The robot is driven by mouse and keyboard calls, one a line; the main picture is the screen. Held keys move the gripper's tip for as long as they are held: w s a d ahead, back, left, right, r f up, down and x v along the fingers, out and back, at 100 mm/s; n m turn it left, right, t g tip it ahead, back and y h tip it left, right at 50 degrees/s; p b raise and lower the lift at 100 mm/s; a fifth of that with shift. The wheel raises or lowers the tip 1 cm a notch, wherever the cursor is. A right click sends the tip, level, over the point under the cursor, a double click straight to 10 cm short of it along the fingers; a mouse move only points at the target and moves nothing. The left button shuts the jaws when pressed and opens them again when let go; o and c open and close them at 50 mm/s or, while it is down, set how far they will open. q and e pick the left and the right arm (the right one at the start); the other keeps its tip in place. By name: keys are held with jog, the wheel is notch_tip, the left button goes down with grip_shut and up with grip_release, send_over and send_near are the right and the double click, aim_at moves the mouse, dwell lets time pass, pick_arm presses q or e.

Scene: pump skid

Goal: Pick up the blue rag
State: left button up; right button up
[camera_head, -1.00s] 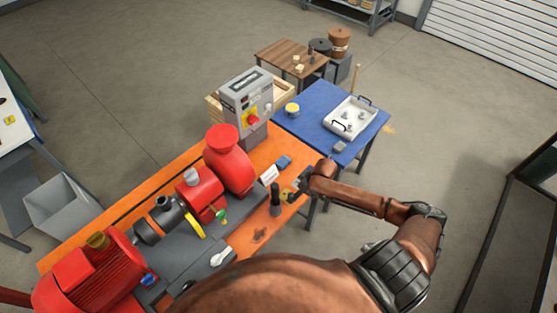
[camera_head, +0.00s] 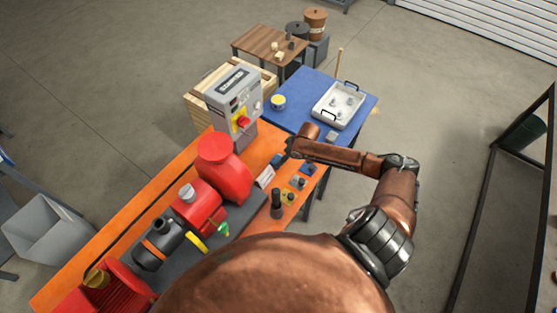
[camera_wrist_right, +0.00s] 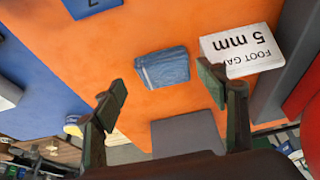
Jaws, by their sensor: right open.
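The blue rag (camera_wrist_right: 163,67) is a small folded cloth lying flat on the orange skid top, and shows between and beyond my right fingertips in the wrist view. In the head view, a small part of the blue rag (camera_head: 277,160) shows on the orange skid, beside my right gripper (camera_head: 294,150). My right gripper (camera_wrist_right: 163,92) is open and empty, its two fingers spread wider than the rag. I cannot tell how high the fingers are above it. My left gripper is not in view.
A white "5 mm" card (camera_wrist_right: 242,51) stands or lies close to the right finger. The red pump (camera_head: 222,165) and grey control box (camera_head: 234,105) are nearby. A blue table (camera_head: 300,105) carries a white tray (camera_head: 324,112). Small coloured blocks (camera_head: 298,183) sit along the skid edge.

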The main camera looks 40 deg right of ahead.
jog(key=shift+w+a+f+p, duration=0.15)
jog(key=shift+w+f, duration=0.25)
jog(key=shift+f, duration=0.2)
jog(key=shift+w+a+f+p, duration=0.15)
jog(key=shift+w+f, duration=0.25)
jog(key=shift+f, duration=0.15)
jog(key=shift+x, duration=0.9)
jog(key=shift+s+d+f, duration=0.1)
jog(key=shift+s, duration=0.05)
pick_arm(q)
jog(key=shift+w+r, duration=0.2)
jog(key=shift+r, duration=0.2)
pick_arm(e)
jog(key=c, duration=0.8)
